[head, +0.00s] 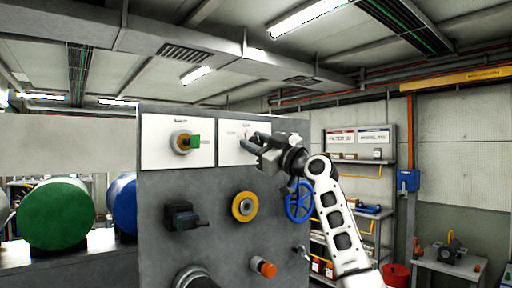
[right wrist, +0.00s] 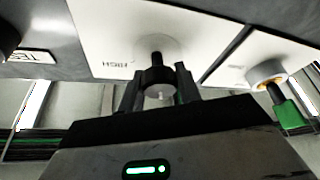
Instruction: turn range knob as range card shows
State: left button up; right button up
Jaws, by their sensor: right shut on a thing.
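A grey panel (head: 215,240) carries two white plates. My right gripper (head: 252,142) is at the right plate (head: 229,143). In the right wrist view its two fingers (right wrist: 158,90) are shut on the dark range knob (right wrist: 157,72), one finger on each side. A word that looks like HIGH shows upside down on the plate beside the knob. The knob's pointing direction is hard to tell because the fingers cover much of it. I cannot make out a range card for certain; a small white label (right wrist: 30,56) is partly in view. My left gripper is out of view.
The left plate (head: 158,152) has a brass knob with a green handle (head: 194,141). Below are a black switch (head: 183,216), a yellow ring (head: 244,207), an orange-tipped knob (head: 263,267) and a blue handwheel (head: 299,202). Shelves (head: 350,161) stand behind.

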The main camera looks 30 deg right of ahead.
jog(key=n+y, duration=0.1)
jog(key=n, duration=0.1)
jog(key=shift+n+g, duration=0.3)
jog(key=shift+n, duration=0.1)
jog(key=n+g+y, duration=0.1)
jog(key=n, duration=0.2)
jog(key=shift+p, duration=0.35)
jog(key=n+g+p, duration=0.1)
jog(key=n, duration=0.2)
jog(key=shift+n+y, duration=0.4)
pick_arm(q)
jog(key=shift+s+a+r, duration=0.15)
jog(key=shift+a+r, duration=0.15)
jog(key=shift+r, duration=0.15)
pick_arm(e)
jog(key=shift+f+n+g, duration=0.1)
jog(key=shift+n+g, duration=0.5)
jog(key=shift+n, duration=0.2)
jog(key=o, duration=1)
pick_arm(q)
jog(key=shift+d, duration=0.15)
